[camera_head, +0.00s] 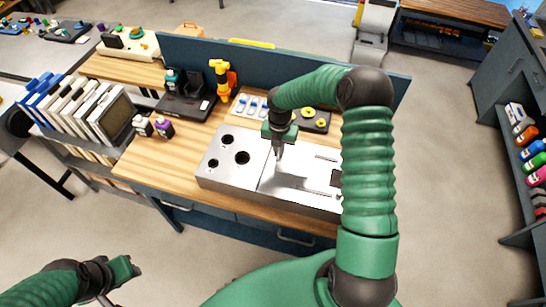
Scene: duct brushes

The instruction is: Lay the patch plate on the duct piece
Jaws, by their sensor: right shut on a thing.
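The duct piece (228,174) is a grey metal box on the wooden workbench, with several dark round holes at its left end. Its right part is bright, and my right forearm hides its far right end. My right gripper (279,149) points down over the middle of the duct piece, shut on a thin grey piece that looks like the patch plate. The plate's outline blends with the bright metal below, so I cannot tell whether it touches the duct piece. My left gripper (124,277) is at the bottom left, away from the bench; its fingers are unclear.
Behind the duct piece are an orange-and-yellow tool (222,78), a black tray (184,106) and a dark plate with yellow rings (312,118). A blue panel (250,65) closes the back.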

